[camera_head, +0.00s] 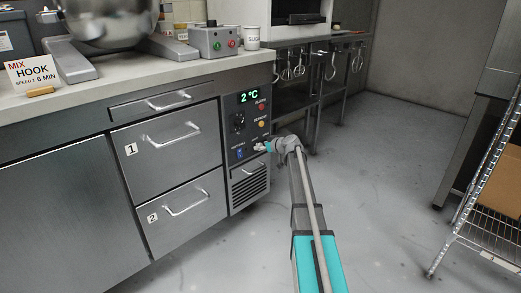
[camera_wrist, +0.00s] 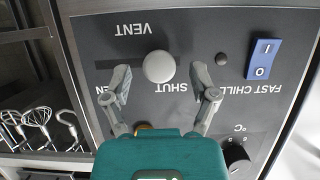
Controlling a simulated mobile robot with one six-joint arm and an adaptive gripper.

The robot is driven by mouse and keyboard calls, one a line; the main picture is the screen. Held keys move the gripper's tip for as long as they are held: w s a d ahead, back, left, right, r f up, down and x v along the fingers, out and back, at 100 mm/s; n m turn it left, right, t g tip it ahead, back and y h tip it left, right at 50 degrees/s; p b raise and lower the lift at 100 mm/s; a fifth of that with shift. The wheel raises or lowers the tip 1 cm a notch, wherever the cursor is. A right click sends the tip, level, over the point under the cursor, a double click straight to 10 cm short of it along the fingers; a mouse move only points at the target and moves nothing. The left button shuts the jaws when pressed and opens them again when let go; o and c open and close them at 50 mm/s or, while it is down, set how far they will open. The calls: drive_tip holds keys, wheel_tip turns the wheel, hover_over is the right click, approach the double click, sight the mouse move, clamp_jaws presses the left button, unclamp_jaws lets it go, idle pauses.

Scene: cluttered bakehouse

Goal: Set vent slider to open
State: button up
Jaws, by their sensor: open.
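The vent slider (camera_wrist: 159,67) is a round pale knob in a dark horizontal slot on the control panel (camera_head: 246,121). In the wrist view the lettering is upside down. The knob stands close to the SHUT label, with bare slot stretching left toward the OPEN label, which my left finger partly hides. My gripper (camera_wrist: 160,84) is open, with one finger on each side of the knob and a visible gap to both. In the head view my gripper (camera_head: 262,147) is at the panel's lower part and hides the slider.
A blue fast chill rocker switch (camera_wrist: 263,59) and a black dial (camera_wrist: 237,162) are on the same panel. Two numbered drawers (camera_head: 165,140) with bar handles are left of it. Whisks and hooks (camera_head: 300,68) hang beyond. A wire rack (camera_head: 490,205) stands right; floor between is clear.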

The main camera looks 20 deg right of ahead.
drive_tip(key=shift+w+a+f, duration=0.15)
drive_tip(key=shift+w, duration=0.15)
clamp_jaws()
idle(0.3)
